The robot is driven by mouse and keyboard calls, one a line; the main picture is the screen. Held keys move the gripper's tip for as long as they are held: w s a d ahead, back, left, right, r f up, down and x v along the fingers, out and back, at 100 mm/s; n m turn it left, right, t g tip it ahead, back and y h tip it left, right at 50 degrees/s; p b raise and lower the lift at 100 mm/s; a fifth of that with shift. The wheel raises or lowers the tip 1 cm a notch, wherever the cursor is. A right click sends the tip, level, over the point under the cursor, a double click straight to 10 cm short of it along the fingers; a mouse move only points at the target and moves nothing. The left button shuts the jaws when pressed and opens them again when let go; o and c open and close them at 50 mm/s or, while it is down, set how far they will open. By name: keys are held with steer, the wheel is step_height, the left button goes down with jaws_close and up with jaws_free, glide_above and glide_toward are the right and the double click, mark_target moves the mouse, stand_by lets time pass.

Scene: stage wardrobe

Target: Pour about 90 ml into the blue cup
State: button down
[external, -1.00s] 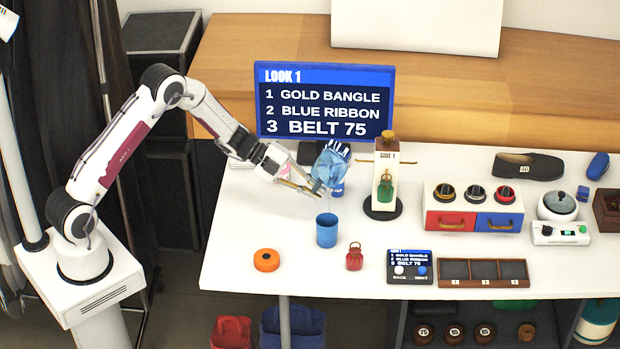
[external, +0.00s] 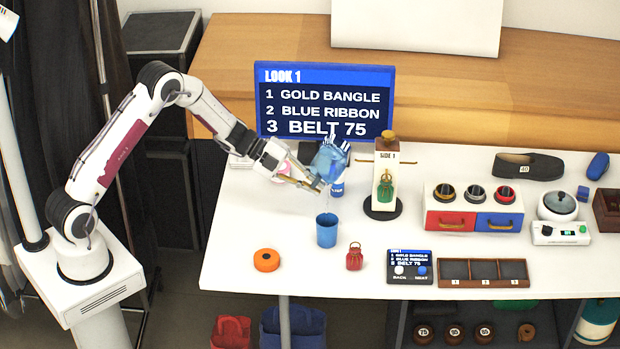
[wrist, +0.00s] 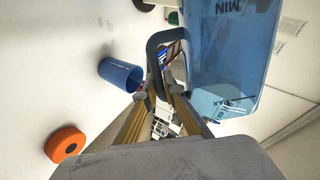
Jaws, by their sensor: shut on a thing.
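My gripper (external: 314,186) is shut on the dark handle (wrist: 158,45) of a translucent blue jug (external: 327,162). The jug is strongly tilted in the air above the table; the wrist view shows its wall (wrist: 230,45) with MIN and MAX marks and some liquid near the MAX end. The blue cup (external: 327,231) stands upright on the table below the jug, and it also shows in the wrist view (wrist: 121,75). A faint thin stream seems to run from the jug towards the cup. The level inside the cup cannot be read.
An orange ring (external: 266,260) lies left of the cup, and a small red bottle-like item (external: 354,257) stands to its right. A stand with a green item (external: 385,188) is close to the jug's right. The screen (external: 325,100) stands behind.

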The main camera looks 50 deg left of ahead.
steer(key=shift+w+a+r, duration=0.2)
steer(key=shift+a+r, duration=0.05)
steer(key=shift+r, duration=0.25)
steer(key=shift+w+a, duration=0.1)
steer(key=shift+a, duration=0.05)
steer(key=shift+f, duration=0.2)
stand_by(0.5)
steer(key=shift+w+a+r, duration=0.1)
steer(key=shift+r, duration=0.05)
steer(key=shift+n+g+h, duration=0.4)
steer(key=shift+n, duration=0.1)
steer(key=f, duration=0.4)
steer(key=shift+s+d+f, duration=0.25)
steer(key=shift+s, duration=0.1)
steer(key=shift+r, duration=0.15)
